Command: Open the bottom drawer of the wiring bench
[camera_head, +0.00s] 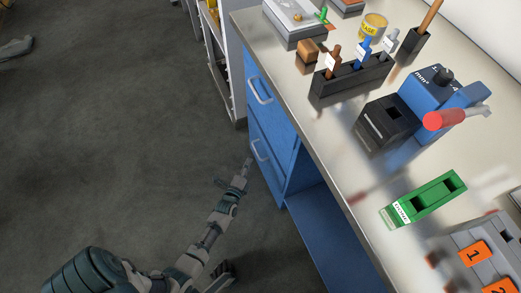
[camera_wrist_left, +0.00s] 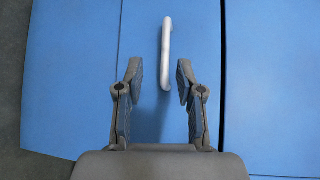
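The wiring bench has a blue drawer column on its near left side. The bottom drawer (camera_head: 274,167) is closed, with a pale bar handle (camera_head: 260,150). My left gripper (camera_head: 247,165) is low beside this drawer, close to its handle. In the left wrist view my left gripper (camera_wrist_left: 159,68) is open and empty. The white handle (camera_wrist_left: 166,45) stands upright in that picture, with its lower end between the two fingertips, apart from both. How deep it lies between them is unclear. My right gripper cannot be made out clearly; a dark part of mine shows at the bottom edge.
The upper drawer (camera_head: 271,100) is closed above. An open blue shelf space (camera_head: 325,230) lies right of the drawers. The benchtop (camera_head: 300,115) carries a black tool holder (camera_head: 350,80), a blue device (camera_head: 428,88) and a green block (camera_head: 425,198).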

